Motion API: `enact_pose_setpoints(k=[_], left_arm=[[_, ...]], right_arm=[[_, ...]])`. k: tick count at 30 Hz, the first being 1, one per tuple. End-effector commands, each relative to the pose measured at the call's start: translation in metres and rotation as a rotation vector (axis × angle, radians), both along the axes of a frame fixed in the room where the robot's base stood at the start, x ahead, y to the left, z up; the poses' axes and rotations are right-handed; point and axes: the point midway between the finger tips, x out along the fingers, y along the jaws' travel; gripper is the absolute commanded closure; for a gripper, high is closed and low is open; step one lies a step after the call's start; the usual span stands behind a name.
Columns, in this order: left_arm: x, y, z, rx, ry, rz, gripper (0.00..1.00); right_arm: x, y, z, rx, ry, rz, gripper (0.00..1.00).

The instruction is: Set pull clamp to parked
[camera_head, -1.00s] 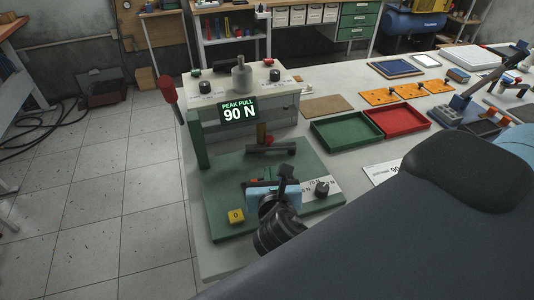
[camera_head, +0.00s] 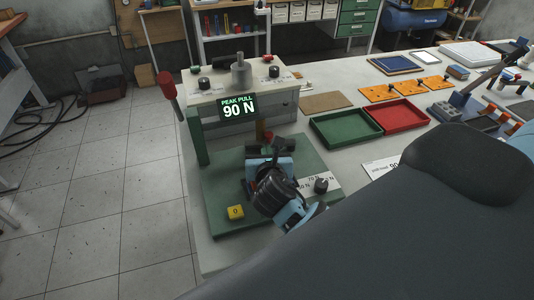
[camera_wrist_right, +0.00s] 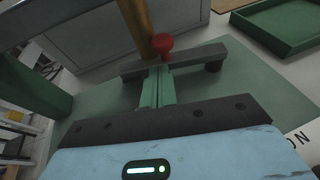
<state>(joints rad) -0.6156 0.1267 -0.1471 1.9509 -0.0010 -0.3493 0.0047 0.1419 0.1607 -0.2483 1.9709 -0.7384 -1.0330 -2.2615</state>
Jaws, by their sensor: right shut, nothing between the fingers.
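In the head view the knob (camera_head: 267,136) shows just beyond my right gripper (camera_head: 262,152), which hides most of the bar. In the right wrist view my right gripper's (camera_wrist_right: 157,80) fingers are together and empty, in front of the bar by the knob. I cannot tell whether they touch. My left gripper is out of view.
A green base plate (camera_head: 225,185) carries a yellow block marked 0 (camera_head: 235,212) and a black knob (camera_head: 321,185). A red-handled lever (camera_head: 167,90) rises at the tester's left. Green (camera_head: 345,127) and red (camera_head: 402,116) trays lie to the right. My arm covers the lower right.

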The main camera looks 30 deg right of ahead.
Motion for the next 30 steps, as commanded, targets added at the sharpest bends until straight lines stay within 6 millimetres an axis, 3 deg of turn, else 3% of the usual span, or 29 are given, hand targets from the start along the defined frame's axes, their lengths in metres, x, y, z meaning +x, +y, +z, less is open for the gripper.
enact_pose_setpoints(k=[16,30], left_arm=[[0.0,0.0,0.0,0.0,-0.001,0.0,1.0],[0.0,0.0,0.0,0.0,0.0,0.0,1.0]], right_arm=[[0.018,-0.004,0.001,0.001,-0.002,-0.121,1.0],[0.014,-0.004,0.0,0.0,-0.001,-0.1,1.0]])
